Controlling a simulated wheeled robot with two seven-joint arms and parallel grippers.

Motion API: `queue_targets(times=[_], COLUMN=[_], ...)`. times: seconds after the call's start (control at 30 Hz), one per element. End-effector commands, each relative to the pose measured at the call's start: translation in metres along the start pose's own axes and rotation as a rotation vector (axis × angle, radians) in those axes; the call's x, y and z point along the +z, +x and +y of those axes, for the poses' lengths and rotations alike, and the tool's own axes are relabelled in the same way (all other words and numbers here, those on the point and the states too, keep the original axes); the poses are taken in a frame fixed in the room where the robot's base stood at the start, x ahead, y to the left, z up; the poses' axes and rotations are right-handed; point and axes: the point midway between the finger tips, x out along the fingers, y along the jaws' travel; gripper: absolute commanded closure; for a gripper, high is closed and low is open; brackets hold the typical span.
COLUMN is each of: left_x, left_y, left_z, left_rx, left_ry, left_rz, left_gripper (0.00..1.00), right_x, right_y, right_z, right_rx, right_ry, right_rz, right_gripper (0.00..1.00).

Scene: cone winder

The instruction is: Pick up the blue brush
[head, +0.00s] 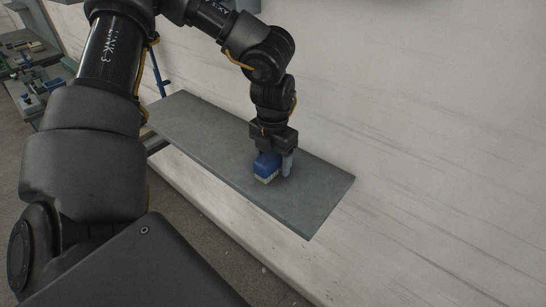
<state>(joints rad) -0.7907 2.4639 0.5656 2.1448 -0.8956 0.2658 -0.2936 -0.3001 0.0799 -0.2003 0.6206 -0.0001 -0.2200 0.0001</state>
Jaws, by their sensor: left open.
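The blue brush (266,166) has a blue block body with pale bristles along its lower edge. It is on or just above the grey shelf (315,203), below my left gripper (276,163). My left gripper points down, with its fingers at the brush; one light grey finger shows just right of it. The jaws are open. The brush partly hides the other finger, and I cannot tell whether either finger touches it. My right gripper is not in view.
The shelf runs along a pale wall (420,130), and its right end is bare. Its front edge drops to the floor below. A bench (30,85) with small green and other items stands at the far left.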

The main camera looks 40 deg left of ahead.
Motion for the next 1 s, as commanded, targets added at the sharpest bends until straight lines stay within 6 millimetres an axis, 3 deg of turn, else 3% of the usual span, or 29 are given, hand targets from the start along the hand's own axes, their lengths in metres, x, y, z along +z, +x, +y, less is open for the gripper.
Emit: queue_targets(times=[0.13, 0.5, 0.8, 1.0], left_x=[0.000, 0.000, 0.001, 0.001], left_y=[0.000, 0.000, -0.002, -0.018], left_z=[0.000, 0.000, 0.000, 0.000], left_rx=[0.000, 0.001, 0.001, 0.001], left_ry=[0.000, 0.000, 0.000, 0.000], left_rz=[0.000, 0.000, -0.002, -0.005], left_gripper=[0.36, 0.84, 0.85, 0.85], right_x=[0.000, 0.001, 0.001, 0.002], right_y=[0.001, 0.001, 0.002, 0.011], right_z=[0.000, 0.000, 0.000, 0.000], right_rx=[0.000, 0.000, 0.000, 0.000], right_ry=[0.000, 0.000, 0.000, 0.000], right_rz=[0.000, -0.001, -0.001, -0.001], right_gripper=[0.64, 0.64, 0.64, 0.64])
